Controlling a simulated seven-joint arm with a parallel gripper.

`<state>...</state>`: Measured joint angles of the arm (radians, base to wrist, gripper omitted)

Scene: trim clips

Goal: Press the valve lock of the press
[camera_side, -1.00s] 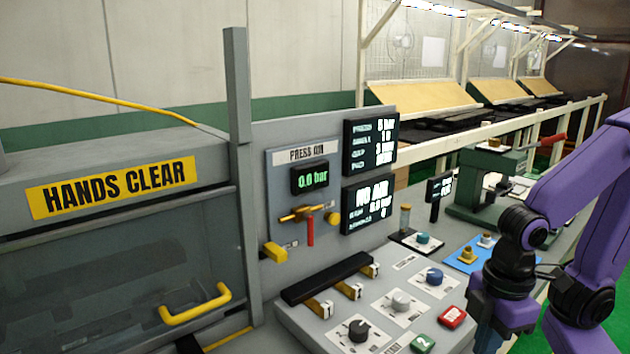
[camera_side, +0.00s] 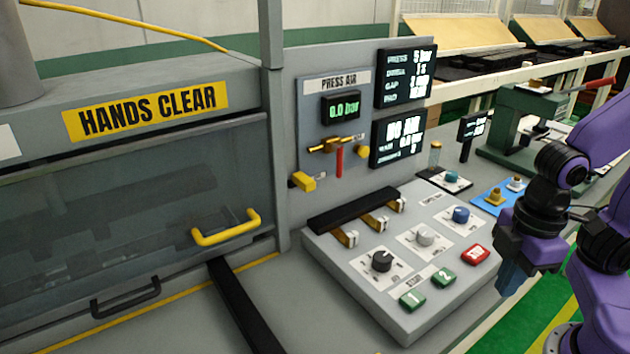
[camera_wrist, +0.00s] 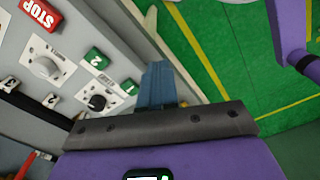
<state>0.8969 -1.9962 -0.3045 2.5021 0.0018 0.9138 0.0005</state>
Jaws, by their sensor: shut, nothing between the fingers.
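A small yellow knob (camera_side: 361,146) sits right of the valve. A yellow block (camera_side: 303,181) sticks out at the panel's lower left. I cannot tell which of these is the valve lock. My gripper (camera_side: 512,280) is shut and empty, blue fingers pointing down, right of the control box and well away from the panel. Its fingers also show in the wrist view (camera_wrist: 160,80).
The control box (camera_side: 345,272) with knobs, a red STOP button (camera_side: 475,254) and green buttons (camera_side: 444,279) lies between gripper and panel. The press guard has a yellow handle (camera_side: 227,228). Two dark screens (camera_side: 405,77) stand right of the valve; the gauge (camera_side: 341,107) reads 0.0 bar.

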